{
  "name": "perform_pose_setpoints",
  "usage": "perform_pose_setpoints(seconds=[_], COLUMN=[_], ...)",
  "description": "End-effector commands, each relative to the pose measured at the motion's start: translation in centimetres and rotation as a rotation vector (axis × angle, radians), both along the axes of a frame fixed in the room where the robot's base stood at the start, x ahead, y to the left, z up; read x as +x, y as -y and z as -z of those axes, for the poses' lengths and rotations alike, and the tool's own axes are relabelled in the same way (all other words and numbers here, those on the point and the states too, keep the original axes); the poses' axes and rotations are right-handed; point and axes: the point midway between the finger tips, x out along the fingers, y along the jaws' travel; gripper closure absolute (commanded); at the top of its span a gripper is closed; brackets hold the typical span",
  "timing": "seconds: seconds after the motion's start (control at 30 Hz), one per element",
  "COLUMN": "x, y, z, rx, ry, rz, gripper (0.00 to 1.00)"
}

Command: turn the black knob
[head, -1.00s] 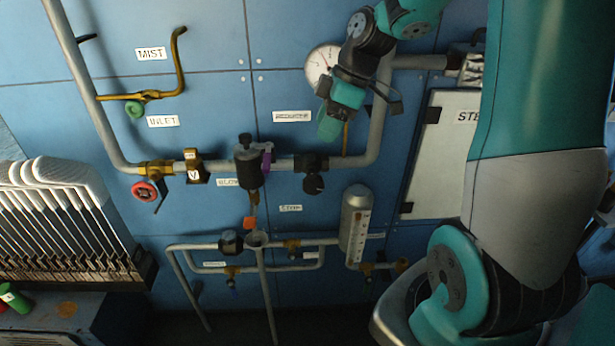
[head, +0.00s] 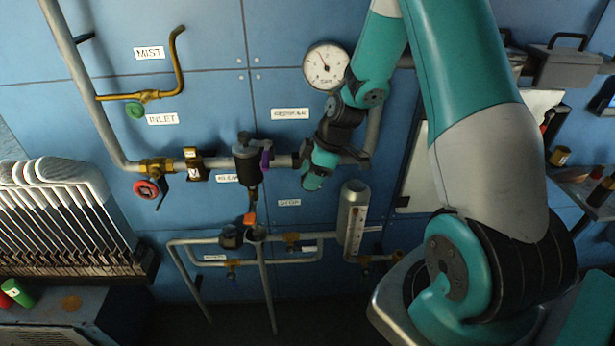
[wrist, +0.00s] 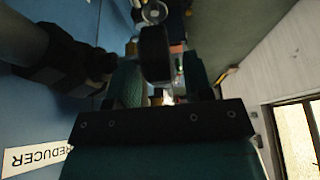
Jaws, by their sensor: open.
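The black knob (wrist: 155,52) shows in the wrist view as a dark round disc between the two teal fingers of my gripper (wrist: 161,78). The fingers are open, one on each side of it; I cannot tell whether either touches it. The dark body on the pipe (wrist: 60,62) that carries the knob is at the left of that view. In the head view my gripper (head: 316,176) points down in front of the pipe below the REDUCER label (head: 290,114) and hides the knob.
A black filter with a purple clip (head: 247,165) sits on the pipe just left of my gripper. The dial gauge (head: 325,66) is above, and the clear-scaled cylinder (head: 352,215) is below right. A red handwheel (head: 146,190) is farther left.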

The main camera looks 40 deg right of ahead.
Motion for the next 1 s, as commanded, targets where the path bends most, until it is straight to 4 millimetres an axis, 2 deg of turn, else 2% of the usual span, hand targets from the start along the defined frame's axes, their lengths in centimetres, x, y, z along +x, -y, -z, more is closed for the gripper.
perform_pose_setpoints(seconds=[0.2,0.47,0.5,0.7,0.87,1.0], x=[0.3,0.4,0.4,0.4,0.4,0.3], y=[-0.5,-0.6,-0.6,-0.5,-0.5,-0.2], z=[1.5,1.7,1.6,1.6,1.8,2.4], rx=[0.000,0.000,0.000,-0.001,0.013,0.101], ry=[-0.001,0.000,0.000,0.001,0.010,0.069], rz=[0.000,0.000,0.000,0.000,0.003,0.008], gripper=[0.53,0.53,0.58,1.00,1.00,1.00])
